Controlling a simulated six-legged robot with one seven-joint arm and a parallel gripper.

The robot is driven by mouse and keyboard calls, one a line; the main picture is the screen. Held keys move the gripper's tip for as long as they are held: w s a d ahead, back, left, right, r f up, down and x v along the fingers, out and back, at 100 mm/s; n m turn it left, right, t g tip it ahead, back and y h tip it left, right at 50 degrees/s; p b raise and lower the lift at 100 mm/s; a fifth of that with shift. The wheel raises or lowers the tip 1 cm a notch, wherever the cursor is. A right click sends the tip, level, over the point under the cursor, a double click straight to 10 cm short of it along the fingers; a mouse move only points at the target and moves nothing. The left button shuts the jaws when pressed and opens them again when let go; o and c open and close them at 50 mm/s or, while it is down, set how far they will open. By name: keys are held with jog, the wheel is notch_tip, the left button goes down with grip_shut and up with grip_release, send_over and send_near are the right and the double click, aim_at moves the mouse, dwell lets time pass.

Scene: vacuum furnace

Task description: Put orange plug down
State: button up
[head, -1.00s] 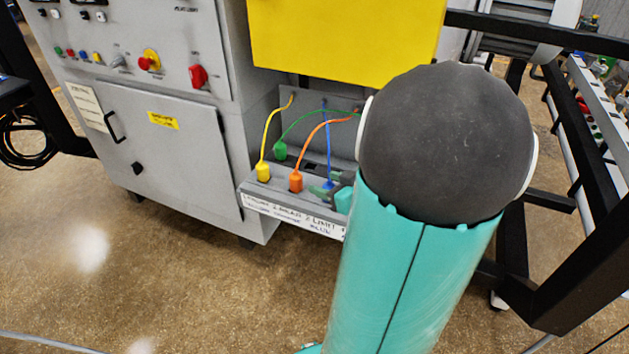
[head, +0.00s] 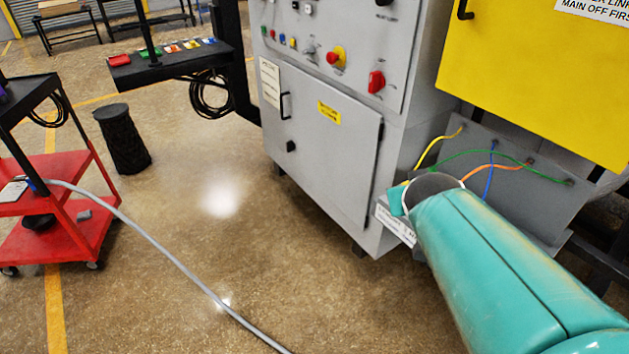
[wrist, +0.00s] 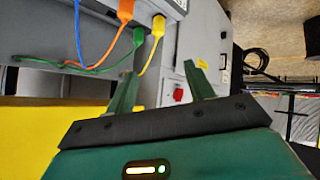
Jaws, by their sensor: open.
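The orange plug (wrist: 125,10) shows at the top of the wrist view, on its orange cable, against the grey ledge (wrist: 172,6). Whether it sits in a socket I cannot tell. My gripper (wrist: 158,76) is open, with nothing between its two green fingers, and is apart from the orange plug. In the head view my arm hides the plug; only the orange cable (head: 495,167) shows, running to the grey back panel (head: 535,200).
A green plug (wrist: 138,38) and a yellow plug (wrist: 158,25) are beside the orange one, with a blue cable (wrist: 77,30) nearby. The grey cabinet (head: 325,150) and yellow panel (head: 545,85) stand close. A red cart (head: 60,200) is at left; open floor lies between.

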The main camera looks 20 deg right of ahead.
jog(key=s+a+n+g+y, duration=0.1)
jog(key=s+a, duration=0.3)
jog(key=a, duration=0.4)
jog(key=s+a+n+g+y, duration=0.1)
jog(key=s+a+y, duration=0.3)
jog(key=a, duration=0.5)
jog(key=shift+s+g, duration=0.5)
jog(key=shift+g, duration=0.1)
jog(key=shift+c, duration=1.4)
